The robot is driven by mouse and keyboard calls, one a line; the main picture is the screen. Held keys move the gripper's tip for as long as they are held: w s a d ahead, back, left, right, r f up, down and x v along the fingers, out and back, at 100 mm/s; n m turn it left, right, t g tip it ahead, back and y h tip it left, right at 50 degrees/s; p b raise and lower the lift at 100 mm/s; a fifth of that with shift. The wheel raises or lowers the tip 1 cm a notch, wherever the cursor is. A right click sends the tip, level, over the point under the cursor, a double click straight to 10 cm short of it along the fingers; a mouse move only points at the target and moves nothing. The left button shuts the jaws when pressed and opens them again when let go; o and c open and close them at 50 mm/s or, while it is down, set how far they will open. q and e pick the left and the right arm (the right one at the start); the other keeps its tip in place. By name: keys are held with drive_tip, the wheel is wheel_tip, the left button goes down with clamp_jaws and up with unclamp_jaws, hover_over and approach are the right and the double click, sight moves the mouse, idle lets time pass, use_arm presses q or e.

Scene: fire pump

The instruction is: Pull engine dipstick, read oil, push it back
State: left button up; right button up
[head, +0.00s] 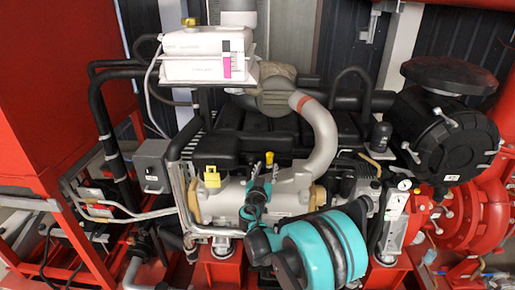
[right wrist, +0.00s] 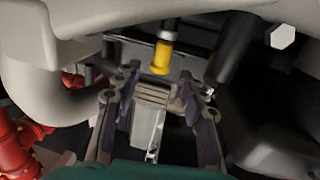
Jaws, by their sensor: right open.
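The engine dipstick shows its small yellow handle (head: 269,158) in the head view, near the middle of the engine. In the right wrist view the yellow handle (right wrist: 161,58) hangs from a dark shaft, just beyond the fingertips and roughly centred between them. My right gripper (head: 262,182) is just below the handle in the head view. Its two fingers (right wrist: 158,80) are spread apart with nothing between them, and it does not appear to touch the handle. The dipstick's lower part is hidden. My left gripper is in neither view.
A yellow cap (head: 211,177) sits left of the dipstick. A thick grey pipe (head: 322,140) curves close on the right. A black air filter (head: 445,140) stands at the right, and a white tank (head: 208,55) above. In the wrist view, grey engine parts crowd around the gripper.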

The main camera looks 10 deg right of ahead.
sight(269, 158)
drive_tip(key=shift+w+a, duration=0.1)
drive_tip(key=shift+w, duration=0.2)
drive_tip(key=x, duration=0.7)
drive_tip(key=shift+w+r+b, duration=0.1)
drive_tip(key=shift+w+b, duration=0.1)
drive_tip(key=shift+b, duration=0.15)
clamp_jaws()
